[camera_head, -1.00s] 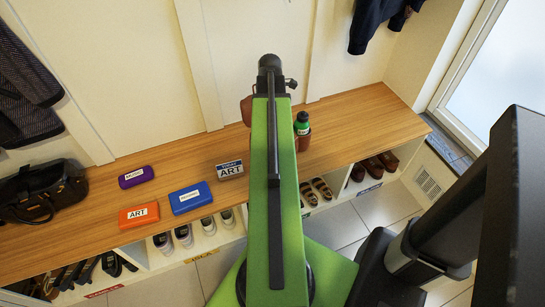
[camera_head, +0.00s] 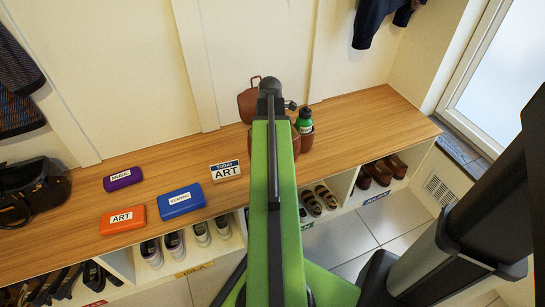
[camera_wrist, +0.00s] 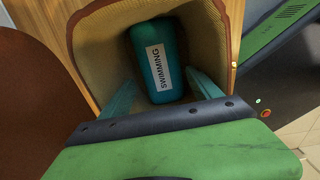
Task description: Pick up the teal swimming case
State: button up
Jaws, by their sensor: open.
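The teal swimming case (camera_wrist: 154,50), with a white SWIMMING label, lies inside an open brown container with a tan lining (camera_wrist: 100,32) in the wrist view. My gripper (camera_wrist: 161,82) is open, its two fingers pointing into the container, one on each side of the case's near end. I cannot tell whether the fingers touch the case. In the head view, my arm hides the case and most of the brown container (camera_head: 247,104); its raised flap shows left of the arm.
On the wooden bench (camera_head: 365,125) are an orange ART case (camera_head: 123,220), a blue case (camera_head: 181,203), a purple case (camera_head: 123,179) and a TODAY ART sign (camera_head: 226,171). A green bottle (camera_head: 304,120) stands close right of my arm. Shoes fill the cubbies below.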

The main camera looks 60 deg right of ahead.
jog(key=f+b, duration=0.4)
jog(key=f, duration=0.1)
jog(key=shift+s+d, duration=0.15)
jog(key=shift+s, duration=0.05)
jog(key=shift+r, duration=0.15)
jog(key=c, duration=1.2)
notch_tip(320, 180, up, 18)
jog(key=p, duration=1.8)
